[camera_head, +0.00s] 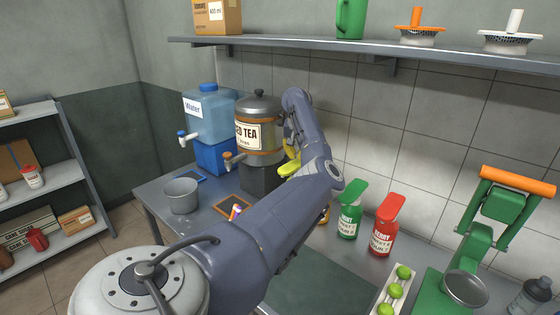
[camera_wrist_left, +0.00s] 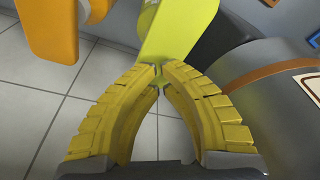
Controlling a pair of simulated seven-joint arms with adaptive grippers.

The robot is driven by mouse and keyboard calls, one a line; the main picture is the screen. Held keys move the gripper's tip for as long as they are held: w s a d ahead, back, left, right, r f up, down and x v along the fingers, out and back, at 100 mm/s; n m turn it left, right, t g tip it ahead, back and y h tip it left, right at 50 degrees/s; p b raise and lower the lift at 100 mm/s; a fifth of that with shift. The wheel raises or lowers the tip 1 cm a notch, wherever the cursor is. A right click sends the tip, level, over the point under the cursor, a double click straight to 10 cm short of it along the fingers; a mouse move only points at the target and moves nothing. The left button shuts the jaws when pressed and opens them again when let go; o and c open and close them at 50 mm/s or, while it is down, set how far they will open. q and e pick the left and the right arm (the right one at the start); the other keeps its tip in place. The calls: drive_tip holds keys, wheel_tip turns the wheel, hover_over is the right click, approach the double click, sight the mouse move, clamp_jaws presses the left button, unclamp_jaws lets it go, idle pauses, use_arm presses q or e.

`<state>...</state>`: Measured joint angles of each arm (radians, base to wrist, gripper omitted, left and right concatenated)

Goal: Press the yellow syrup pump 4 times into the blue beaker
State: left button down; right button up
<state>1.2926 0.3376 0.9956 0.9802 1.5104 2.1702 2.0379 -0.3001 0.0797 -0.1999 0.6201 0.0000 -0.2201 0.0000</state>
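My left arm reaches across the head view, hiding much of the counter behind it. My left gripper (camera_wrist_left: 160,72) has yellow ridged fingers with their tips together. In the head view the gripper (camera_head: 291,165) is partly hidden beside the tea dispenser. In the left wrist view a yellow-green pump head (camera_wrist_left: 180,28) lies just beyond the fingertips; I cannot tell whether they touch it. Its bottle is hidden. An orange pump head (camera_wrist_left: 50,25) is at upper left there. I cannot make out a blue beaker. My right gripper is not in view.
Green (camera_head: 349,218) and red (camera_head: 383,238) pump bottles stand right of my arm. The tea dispenser (camera_head: 259,130), water dispenser (camera_head: 207,116) and grey pot (camera_head: 181,195) are left. A green press (camera_head: 480,245) and a tray of limes (camera_head: 383,297) are right. A wall shelf (camera_head: 370,46) hangs above.

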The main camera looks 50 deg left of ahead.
sight(296, 163)
use_arm(q)
drive_tip(key=shift+f, duration=0.65)
drive_tip(key=shift+f, duration=0.35)
drive_tip(key=shift+f, duration=1.6)
drive_tip(key=shift+r, duration=2.95)
drive_tip(key=shift+f, duration=0.2)
